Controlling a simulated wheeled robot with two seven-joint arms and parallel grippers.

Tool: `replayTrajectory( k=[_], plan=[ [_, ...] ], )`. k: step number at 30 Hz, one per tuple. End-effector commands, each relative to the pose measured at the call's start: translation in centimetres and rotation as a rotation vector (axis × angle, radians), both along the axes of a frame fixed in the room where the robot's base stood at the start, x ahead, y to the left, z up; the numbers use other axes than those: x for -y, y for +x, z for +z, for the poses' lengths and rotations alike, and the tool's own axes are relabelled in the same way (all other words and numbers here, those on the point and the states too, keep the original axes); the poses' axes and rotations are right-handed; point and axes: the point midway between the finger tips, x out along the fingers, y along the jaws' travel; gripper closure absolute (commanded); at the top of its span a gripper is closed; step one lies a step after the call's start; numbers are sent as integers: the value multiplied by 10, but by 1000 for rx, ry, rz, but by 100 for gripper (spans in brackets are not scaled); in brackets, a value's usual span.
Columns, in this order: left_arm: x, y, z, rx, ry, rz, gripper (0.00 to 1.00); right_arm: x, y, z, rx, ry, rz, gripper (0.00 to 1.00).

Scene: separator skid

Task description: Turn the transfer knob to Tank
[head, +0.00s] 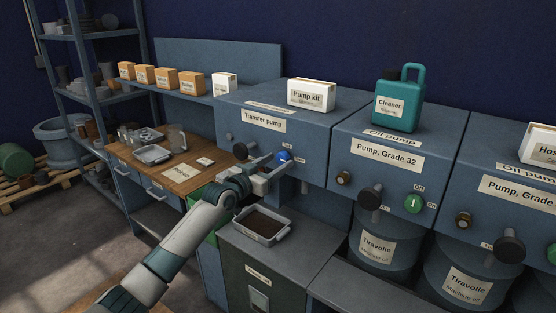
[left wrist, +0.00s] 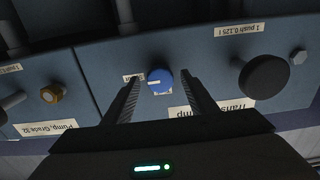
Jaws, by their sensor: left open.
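The blue transfer knob (head: 284,156) is on the front of the blue-grey Transfer pump box (head: 258,138). In the left wrist view, the knob (left wrist: 160,81) shows a pale line across its face and small labels beside it, too small to read. My left gripper (head: 272,167) is open in front of the knob. In the left wrist view, the fingers of my left gripper (left wrist: 161,77) stand on either side of the knob, with visible gaps. I cannot tell how deep the fingertips reach. My right gripper is not in view.
A black knob (head: 241,150) sits left of the blue one on the same box. A tray (head: 262,225) lies below my gripper. Two Grade 32 pump boxes, one with a teal Cleaner jug (head: 399,100) on it, stand to the right. A wooden bench (head: 180,175) is at left.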

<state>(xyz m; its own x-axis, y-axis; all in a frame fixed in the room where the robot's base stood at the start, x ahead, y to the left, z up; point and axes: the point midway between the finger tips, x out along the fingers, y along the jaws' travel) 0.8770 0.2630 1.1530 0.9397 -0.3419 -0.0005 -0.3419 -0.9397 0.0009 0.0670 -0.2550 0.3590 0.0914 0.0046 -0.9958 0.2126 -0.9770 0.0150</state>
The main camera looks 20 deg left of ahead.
Motion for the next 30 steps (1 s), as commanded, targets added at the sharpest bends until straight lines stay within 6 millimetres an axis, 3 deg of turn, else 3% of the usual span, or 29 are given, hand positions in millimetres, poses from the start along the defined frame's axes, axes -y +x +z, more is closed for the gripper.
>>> replayTrajectory(
  k=[15,21,30],
  plan=[
    [4,11,0,0,1,0,48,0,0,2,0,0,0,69],
    [4,11,0,0,1,1,89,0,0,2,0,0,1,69],
    [4,11,0,-5,-15,1,89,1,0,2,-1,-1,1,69]
  ],
)
